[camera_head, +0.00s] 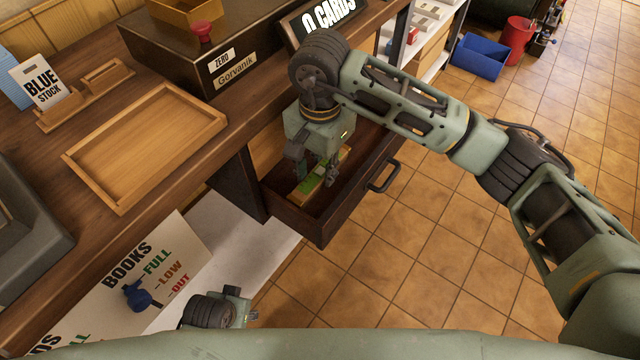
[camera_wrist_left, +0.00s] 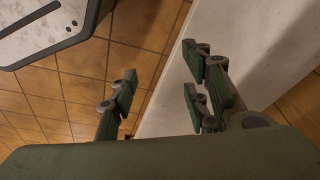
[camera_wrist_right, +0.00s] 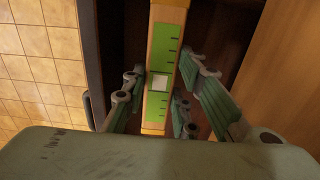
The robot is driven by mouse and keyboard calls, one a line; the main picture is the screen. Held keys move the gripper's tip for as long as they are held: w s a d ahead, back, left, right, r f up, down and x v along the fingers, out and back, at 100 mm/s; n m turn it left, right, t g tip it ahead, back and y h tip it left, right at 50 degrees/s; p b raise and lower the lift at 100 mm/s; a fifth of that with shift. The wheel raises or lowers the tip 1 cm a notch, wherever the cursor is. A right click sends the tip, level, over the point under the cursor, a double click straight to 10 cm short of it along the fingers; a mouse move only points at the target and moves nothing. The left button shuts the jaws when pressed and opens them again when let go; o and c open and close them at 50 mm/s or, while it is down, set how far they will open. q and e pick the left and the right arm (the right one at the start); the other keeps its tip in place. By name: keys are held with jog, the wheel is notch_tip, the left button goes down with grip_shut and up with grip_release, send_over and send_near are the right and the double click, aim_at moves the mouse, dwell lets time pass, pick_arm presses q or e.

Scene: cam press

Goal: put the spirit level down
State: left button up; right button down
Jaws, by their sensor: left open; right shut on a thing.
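The spirit level (camera_head: 332,174) is a wood-coloured bar with a green scaled face and a pale square in its middle; it also shows in the right wrist view (camera_wrist_right: 164,55). My right gripper (camera_head: 314,170) points down into the open drawer (camera_head: 318,230) and is shut on the level, with fingers on both sides of it. The level is inside the drawer's outline; I cannot tell if it touches the drawer floor. My left gripper (camera_wrist_left: 165,88) is open and empty, low beside the white surface.
The wooden counter (camera_head: 225,150) holds an empty wooden tray (camera_head: 198,158) and a dark box (camera_head: 165,55). The drawer has a dark handle (camera_head: 384,176). A blue bin (camera_head: 481,57) and red bucket (camera_head: 516,40) stand on the tiled floor, which is otherwise largely clear.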

aim_at(320, 196)
notch_tip(320, 196, down, 6)
jog(key=shift+r, duration=0.2)
pick_arm(q)
jog(key=shift+w+d+r, duration=0.1)
jog(key=shift+w+r, duration=0.1)
jog(key=shift+r, duration=0.35)
jog(key=shift+w+r, duration=0.15)
jog(key=shift+r, duration=0.35)
jog(key=shift+s+f+b, duration=0.1)
jog(key=shift+b, duration=0.2)
pick_arm(e)
jog(key=shift+f, duration=0.15)
pick_arm(q)
jog(key=shift+r, duration=0.25)
pick_arm(e)
jog(key=c, duration=1.4)
grip_release()
notch_tip(320, 196, up, 11)
jog(key=shift+r+p, duration=0.15)
jog(key=shift+p, duration=0.4)
pick_arm(q)
jog(key=shift+s+f, duration=0.15)
jog(key=shift+f, duration=0.8)
jog(key=shift+s+f, duration=0.1)
jog(key=shift+f, duration=0.8)
pick_arm(e)
jog(key=shift+r, duration=0.45)
